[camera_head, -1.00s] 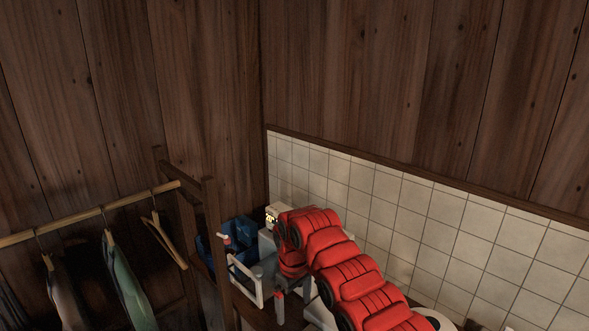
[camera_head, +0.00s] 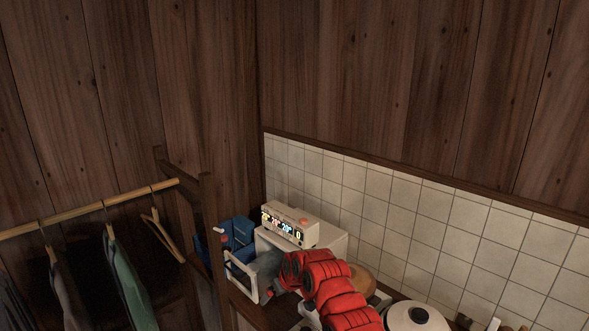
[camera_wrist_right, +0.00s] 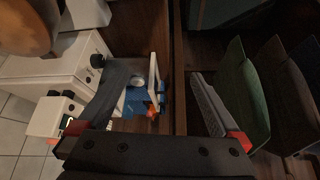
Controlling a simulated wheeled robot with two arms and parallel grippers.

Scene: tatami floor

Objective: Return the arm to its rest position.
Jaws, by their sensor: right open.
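My right arm is red and comes in from the bottom of the head view. Its grey gripper (camera_head: 266,268) is low, in front of a white box-shaped appliance (camera_head: 338,243). Its fingertips are partly hidden there by the arm and a white frame. In the right wrist view the gripper (camera_wrist_right: 160,78) has its two dark fingers wide apart. Nothing is held between them. My left gripper is out of view.
A white frame (camera_head: 233,267), like an open door, stands close to the gripper, by a blue container (camera_head: 238,232). A digital display unit (camera_head: 290,227) sits on the appliance. A lidded pot (camera_head: 417,317) is at right. A clothes rack (camera_head: 90,213) is at left.

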